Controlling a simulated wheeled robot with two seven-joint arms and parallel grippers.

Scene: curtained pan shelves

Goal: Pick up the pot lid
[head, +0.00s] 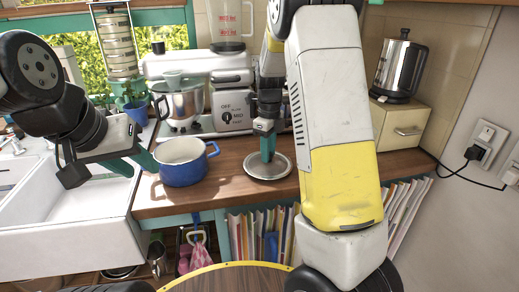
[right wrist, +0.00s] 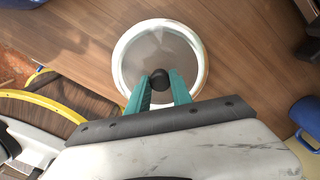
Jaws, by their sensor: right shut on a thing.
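The pot lid (head: 283,167) is a round disc with a pale rim, lying at or just above the wooden counter in the head view. In the right wrist view the lid (right wrist: 137,50) shows a white rim, a greyish middle and a dark round knob (right wrist: 159,80). My right gripper (head: 267,158) is over the lid, its teal fingers shut on the knob. Whether the lid touches the counter I cannot tell. My left gripper (head: 140,166) is above the sink edge, left of the blue pot (head: 184,170); its fingers look apart and empty. The pot is open on top.
A white sink (head: 70,235) is at the left. A stand mixer (head: 180,100), a blue mug (head: 136,112) and a metal kettle (head: 400,65) on a cream box (head: 400,122) stand behind. Books (head: 255,235) fill the shelf below. Bare counter (head: 228,180) lies between pot and lid.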

